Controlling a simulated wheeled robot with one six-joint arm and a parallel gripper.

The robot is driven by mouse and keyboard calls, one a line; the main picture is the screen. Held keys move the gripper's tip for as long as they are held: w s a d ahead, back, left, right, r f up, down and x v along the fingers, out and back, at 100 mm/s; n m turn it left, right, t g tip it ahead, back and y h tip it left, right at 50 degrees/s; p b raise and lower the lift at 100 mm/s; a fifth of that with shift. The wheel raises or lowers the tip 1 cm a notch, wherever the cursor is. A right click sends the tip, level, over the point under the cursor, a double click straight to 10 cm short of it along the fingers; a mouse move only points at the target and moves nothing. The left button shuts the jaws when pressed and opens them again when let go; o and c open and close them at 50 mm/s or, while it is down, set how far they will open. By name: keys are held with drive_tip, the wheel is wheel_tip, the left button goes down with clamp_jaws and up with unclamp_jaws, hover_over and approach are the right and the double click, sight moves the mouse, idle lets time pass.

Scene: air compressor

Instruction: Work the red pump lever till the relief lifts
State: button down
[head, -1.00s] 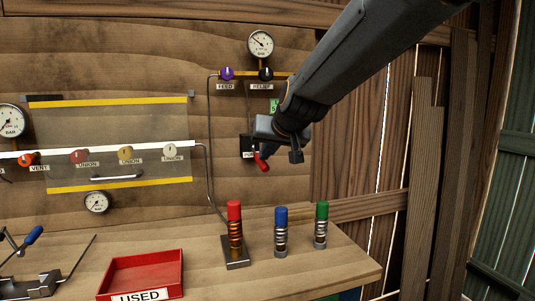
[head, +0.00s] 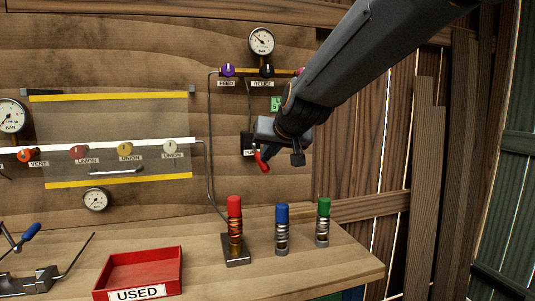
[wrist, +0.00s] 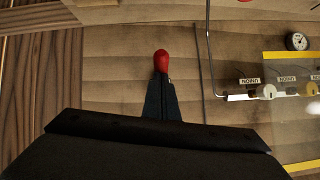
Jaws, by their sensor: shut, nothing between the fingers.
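The red pump lever (head: 262,161) sticks out low from the dark pump block on the back panel, just below my gripper (head: 268,146). In the wrist view its red end (wrist: 161,61) shows right beyond the tips of my dark fingers (wrist: 162,88). The fingers are shut with nothing between them. They are close against the lever; I cannot tell whether they touch. The black relief knob (head: 267,71) sits on the yellow rail under a round gauge (head: 262,41). A small red piece (head: 301,71) shows at the rail's right end, beside my arm.
Red, blue and green spring cartridges (head: 235,208) stand on the bench below. A red USED tray (head: 180,272) and a clamp tool (head: 30,280) are to their left. The purple feed knob (head: 228,71) and a thin pipe are left of the pump. Bare bench lies around the cartridges.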

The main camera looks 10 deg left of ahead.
drive_tip(key=shift+s+d+f, duration=0.15)
drive_tip(key=shift+d+f, duration=0.05)
drive_tip(key=shift+f, duration=0.9)
wheel_tip(320, 180, up, 5)
drive_tip(key=d+p, duration=0.1)
drive_tip(key=p, duration=0.1)
drive_tip(key=s+d+b, duration=0.2)
drive_tip(key=s+d, duration=0.2)
drive_tip(key=s, duration=0.4)
drive_tip(key=shift+s+d+r, duration=0.4)
drive_tip(key=shift+r, duration=0.05)
idle(0.8)
